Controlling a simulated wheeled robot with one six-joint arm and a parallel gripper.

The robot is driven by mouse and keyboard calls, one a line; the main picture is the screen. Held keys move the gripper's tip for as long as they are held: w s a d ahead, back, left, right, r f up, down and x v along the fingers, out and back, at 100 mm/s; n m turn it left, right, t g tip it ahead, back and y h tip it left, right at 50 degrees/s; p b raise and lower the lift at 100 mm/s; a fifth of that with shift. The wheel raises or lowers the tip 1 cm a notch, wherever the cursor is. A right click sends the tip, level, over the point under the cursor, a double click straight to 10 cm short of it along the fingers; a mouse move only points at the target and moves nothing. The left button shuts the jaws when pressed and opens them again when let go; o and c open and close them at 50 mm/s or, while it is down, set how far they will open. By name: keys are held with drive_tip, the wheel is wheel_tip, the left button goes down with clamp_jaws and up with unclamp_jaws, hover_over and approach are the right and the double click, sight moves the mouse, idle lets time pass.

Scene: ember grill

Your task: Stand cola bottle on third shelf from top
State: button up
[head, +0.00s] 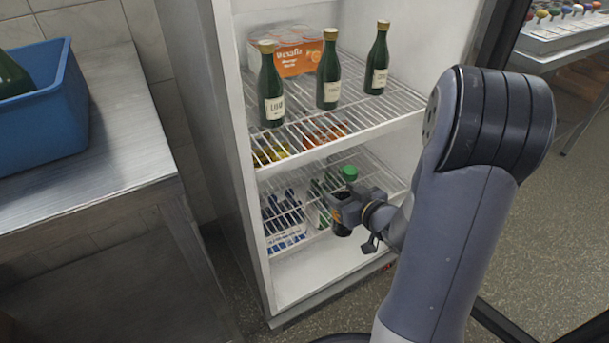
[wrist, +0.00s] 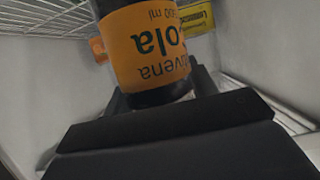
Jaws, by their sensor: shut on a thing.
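The cola bottle (wrist: 150,45) has an orange label with dark print and fills the upper middle of the wrist view. My gripper (wrist: 158,98) is shut on it, and the print reads upside down there. In the head view my gripper (head: 353,208) holds the dark bottle (head: 341,230) at the front of the open fridge, low in front of the lower wire shelf (head: 375,172). The gripper hides part of the bottle. I cannot tell whether its base touches anything.
The upper wire shelf (head: 400,105) holds three dark green bottles and an orange box (head: 298,58). Below are yellow and red items, blue items (head: 283,212) and a green cap (head: 349,172). A blue bin (head: 45,115) stands on the steel table (head: 125,130) at left.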

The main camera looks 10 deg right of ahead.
drive_tip(key=r+b+x, duration=0.1)
drive_tip(key=b+x, duration=0.1)
drive_tip(key=x, duration=0.7)
drive_tip(key=w+r+b+x, duration=0.1)
drive_tip(key=b+x, duration=0.2)
drive_tip(key=x, duration=0.6)
drive_tip(key=shift+r, duration=0.3)
drive_tip(key=shift+s+a+f, duration=0.1)
drive_tip(key=o, duration=1.2)
drive_tip(key=shift+f, duration=0.1)
drive_tip(key=shift+o, duration=0.2)
